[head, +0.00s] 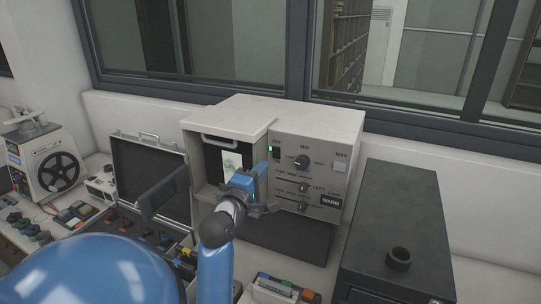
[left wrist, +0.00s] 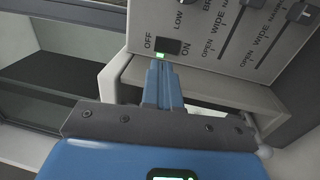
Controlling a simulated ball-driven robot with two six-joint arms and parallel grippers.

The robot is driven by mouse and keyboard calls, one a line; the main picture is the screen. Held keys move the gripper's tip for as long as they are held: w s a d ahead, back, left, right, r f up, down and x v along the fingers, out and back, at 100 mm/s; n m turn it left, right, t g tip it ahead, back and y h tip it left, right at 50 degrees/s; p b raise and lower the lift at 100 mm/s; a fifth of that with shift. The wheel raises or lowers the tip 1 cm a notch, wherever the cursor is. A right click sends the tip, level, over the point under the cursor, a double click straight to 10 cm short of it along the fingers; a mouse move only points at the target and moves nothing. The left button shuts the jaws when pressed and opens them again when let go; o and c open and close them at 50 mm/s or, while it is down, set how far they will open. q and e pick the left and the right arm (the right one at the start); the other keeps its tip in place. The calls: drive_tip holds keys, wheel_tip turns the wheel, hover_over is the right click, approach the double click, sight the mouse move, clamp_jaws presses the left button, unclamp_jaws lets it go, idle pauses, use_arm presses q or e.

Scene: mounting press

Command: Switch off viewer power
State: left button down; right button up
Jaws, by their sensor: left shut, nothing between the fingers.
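The viewer is a pale grey box (head: 240,115) with a control panel (head: 320,165) on its front right. Its power switch (left wrist: 169,46) is a dark rocker between the words OFF and ON in the left wrist view. A small green light (left wrist: 159,56) beside the switch is lit, and it also shows in the head view (head: 270,148). My left gripper (left wrist: 163,68) is shut and empty, its fingertips right at the green light and the edge of the switch. I cannot tell whether they touch the panel. My right gripper is not in view.
The panel also has a knob (head: 302,161), sliders and a WARM label (head: 331,201). An open black case (head: 145,175) stands left of the viewer. A dark box (head: 400,215) with a round fitting stands right. A reel machine (head: 50,165) is at far left.

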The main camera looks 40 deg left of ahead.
sight(275, 150)
use_arm(q)
drive_tip(key=p+x, duration=0.2)
drive_tip(key=x, duration=0.4)
drive_tip(key=shift+w, duration=0.25)
drive_tip(key=shift+a, duration=0.1)
drive_tip(key=shift+w+r+p, duration=0.15)
drive_tip(key=shift+r+p, duration=0.05)
drive_tip(key=shift+p, duration=0.1)
